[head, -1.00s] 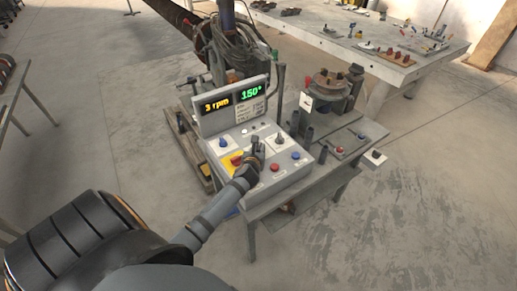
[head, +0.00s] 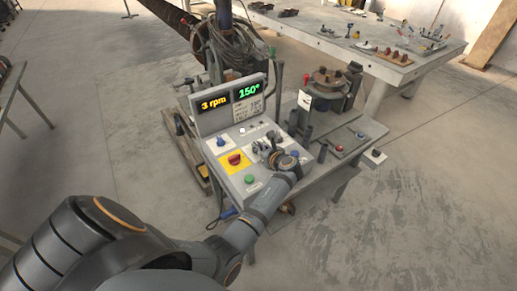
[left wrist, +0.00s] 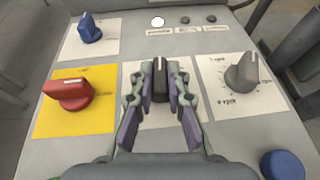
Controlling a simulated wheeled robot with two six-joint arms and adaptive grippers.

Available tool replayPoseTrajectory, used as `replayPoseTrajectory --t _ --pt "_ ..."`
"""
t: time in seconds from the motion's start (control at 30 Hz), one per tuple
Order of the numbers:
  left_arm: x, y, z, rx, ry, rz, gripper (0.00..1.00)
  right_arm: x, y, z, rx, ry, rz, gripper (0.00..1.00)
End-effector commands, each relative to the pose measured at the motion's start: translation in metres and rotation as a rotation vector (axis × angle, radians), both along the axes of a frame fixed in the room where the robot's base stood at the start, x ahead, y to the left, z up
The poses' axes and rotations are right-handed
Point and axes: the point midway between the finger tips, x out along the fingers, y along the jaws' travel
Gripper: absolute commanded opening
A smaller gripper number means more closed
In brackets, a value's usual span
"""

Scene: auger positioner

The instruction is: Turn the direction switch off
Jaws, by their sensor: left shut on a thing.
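The control panel (head: 232,178) has several knobs and buttons. A black rotary switch knob (left wrist: 160,78), which looks like the direction switch, sits on a white plate in the middle of the left wrist view. Its pointer line points away from me, straight up in that view. My left gripper (left wrist: 160,92) is shut on this knob, one purple-padded finger on each side. In the head view my left gripper (head: 267,151) is over the panel's right half and hides the knob. The plate's label is hidden or unreadable. My right gripper is not in view.
Beside the held knob are a red knob (left wrist: 68,93) on a yellow plate and a grey rpm dial (left wrist: 241,72). A blue knob (left wrist: 89,29) and a blue button (left wrist: 283,165) are nearby. The display (head: 229,98) reads 3 rpm and 150°.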

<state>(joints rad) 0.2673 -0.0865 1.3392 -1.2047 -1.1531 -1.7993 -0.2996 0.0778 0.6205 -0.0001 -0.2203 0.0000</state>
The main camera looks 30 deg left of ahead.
Motion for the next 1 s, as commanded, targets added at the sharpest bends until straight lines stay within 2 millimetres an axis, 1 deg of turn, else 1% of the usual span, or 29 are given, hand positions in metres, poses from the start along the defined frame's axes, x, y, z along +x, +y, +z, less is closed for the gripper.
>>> replayPoseTrajectory --t 0.3,0.77,0.8,0.93,1.0 --pt "0.0015 -0.0005 -0.0003 0.0 -0.001 0.089 0.0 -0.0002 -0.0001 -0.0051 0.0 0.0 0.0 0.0" --pt "0.0012 -0.0002 -0.0002 -0.001 0.0 0.1 0.0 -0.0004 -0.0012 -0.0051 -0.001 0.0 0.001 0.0" --pt "0.0012 -0.0002 -0.0002 -0.001 0.0 0.1 0.2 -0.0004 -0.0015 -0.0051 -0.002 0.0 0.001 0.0" --pt "0.0011 -0.0002 -0.0002 -0.001 0.0 0.1 0.38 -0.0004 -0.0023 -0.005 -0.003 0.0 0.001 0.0" --pt "0.0011 -0.0002 -0.0002 -0.001 0.0 0.1 0.38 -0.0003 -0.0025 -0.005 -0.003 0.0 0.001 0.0"
